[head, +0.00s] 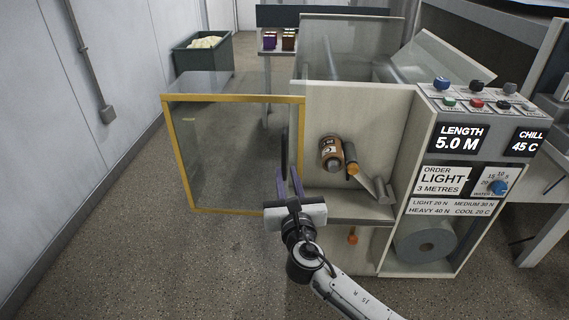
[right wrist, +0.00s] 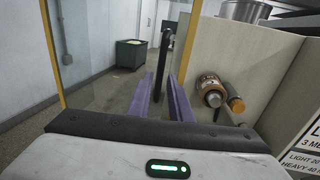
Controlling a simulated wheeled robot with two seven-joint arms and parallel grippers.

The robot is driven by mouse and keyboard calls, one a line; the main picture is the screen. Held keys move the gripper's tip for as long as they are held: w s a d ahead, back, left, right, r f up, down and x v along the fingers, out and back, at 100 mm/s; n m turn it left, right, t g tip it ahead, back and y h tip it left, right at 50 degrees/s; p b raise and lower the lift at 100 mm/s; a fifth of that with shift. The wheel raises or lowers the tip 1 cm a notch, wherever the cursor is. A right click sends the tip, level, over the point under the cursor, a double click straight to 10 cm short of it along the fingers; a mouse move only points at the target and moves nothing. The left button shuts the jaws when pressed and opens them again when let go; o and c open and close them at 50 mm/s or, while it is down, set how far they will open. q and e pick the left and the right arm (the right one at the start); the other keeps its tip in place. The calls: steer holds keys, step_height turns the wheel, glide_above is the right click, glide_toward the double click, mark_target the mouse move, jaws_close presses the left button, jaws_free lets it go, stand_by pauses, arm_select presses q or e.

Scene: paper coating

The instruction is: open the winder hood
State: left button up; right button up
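The winder hood appears as a clear panel in a yellow frame (head: 169,150), upright at the left side of the beige machine (head: 360,105). A dark upright handle (head: 284,150) shows near the panel's right edge; it also shows in the right wrist view (right wrist: 163,65). My right gripper (head: 289,182) is in front of the handle, its purple fingers apart and pointing at it. In the right wrist view the handle lines up with the gap between the fingers (right wrist: 161,95); I cannot tell whether they touch it. My left gripper is not in view.
A brown-and-orange roll (head: 331,153) and an orange-tipped part (head: 352,169) sit in the machine's bay, right of my gripper. The control panel (head: 480,103) is farther right. A dark green bin (head: 203,60) stands at the back left. Floor left of the hood is clear.

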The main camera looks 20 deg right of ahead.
steer(key=shift+v, duration=1.75)
steer(key=s+a+f+m+g+y, duration=0.1)
steer(key=s+f+m+g+y, duration=0.1)
steer(key=s+f+m, duration=0.5)
steer(key=s+a+f+m+g+y, duration=0.1)
steer(key=s+a+f+m+g, duration=0.2)
steer(key=f, duration=0.6)
steer(key=s+a+f+m+g+y, duration=0.1)
steer(key=s+f+m, duration=0.3)
steer(key=s+m, duration=0.5)
steer(key=s+a+f+m+g+y, duration=0.2)
steer(key=s+f+m, duration=0.3)
steer(key=s+m, duration=0.5)
steer(key=shift+m+g+y, duration=0.4)
steer(key=shift+m+y, duration=0.4)
steer(key=shift+m, duration=0.1)
